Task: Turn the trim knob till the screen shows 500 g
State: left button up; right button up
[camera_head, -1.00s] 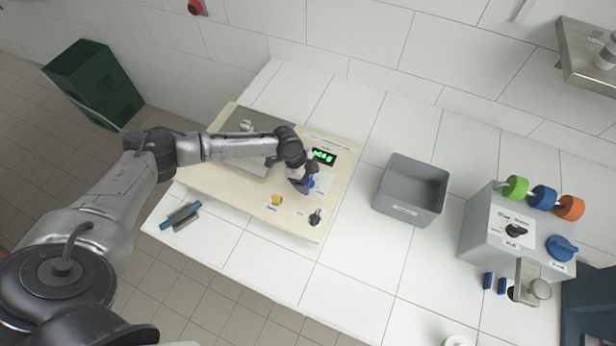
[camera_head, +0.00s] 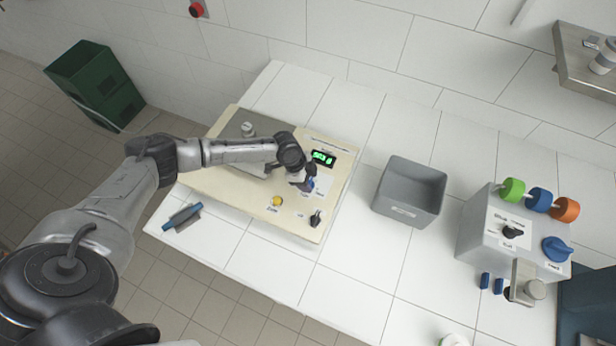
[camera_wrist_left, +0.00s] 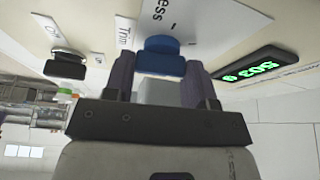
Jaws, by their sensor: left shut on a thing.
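The blue trim knob (camera_wrist_left: 165,57) is on the cream scale panel (camera_head: 240,195), beside the label reading "Trim". In the head view only a little of the knob (camera_head: 312,184) shows past my gripper. My left gripper (camera_wrist_left: 160,66) is shut on the knob, one dark finger on each side; in the head view it (camera_head: 305,181) reaches down onto the panel. The green-lit screen (camera_head: 323,158) is just above it. In the left wrist view the screen (camera_wrist_left: 255,67) is upside down and seems to read about 503 g; the last digit is hard to read. My right gripper is out of view.
On the panel are a yellow button (camera_head: 277,201) and a black switch (camera_head: 316,218). A grey bin (camera_head: 410,190) stands to the right, then a grey machine (camera_head: 500,232) with coloured knobs. A blue-handled tool (camera_head: 182,216) lies at the front left.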

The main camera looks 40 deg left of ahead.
pick_arm(q)
jog(key=n+p, duration=0.1)
jog(key=p, duration=0.1)
jog(key=n+t+p, duration=0.1)
jog(key=n+p, duration=0.1)
jog(key=n+y+p, duration=0.1)
jog(key=n, duration=0.1)
jog(key=shift+s+d+r+p, duration=0.15)
jog(key=shift+r+p, duration=0.1)
jog(key=shift+p, duration=0.15)
jog(key=shift+n+t+y+p, duration=0.4)
jog(key=shift+n+t+p, duration=0.1)
jog(key=shift+n+p, duration=0.45)
jog(key=shift+f+n+p, duration=0.2)
jog(key=shift+n+p, duration=0.35)
jog(key=shift+p, duration=0.1)
jog(key=o, duration=0.9)
jog(key=shift+o, duration=0.2)
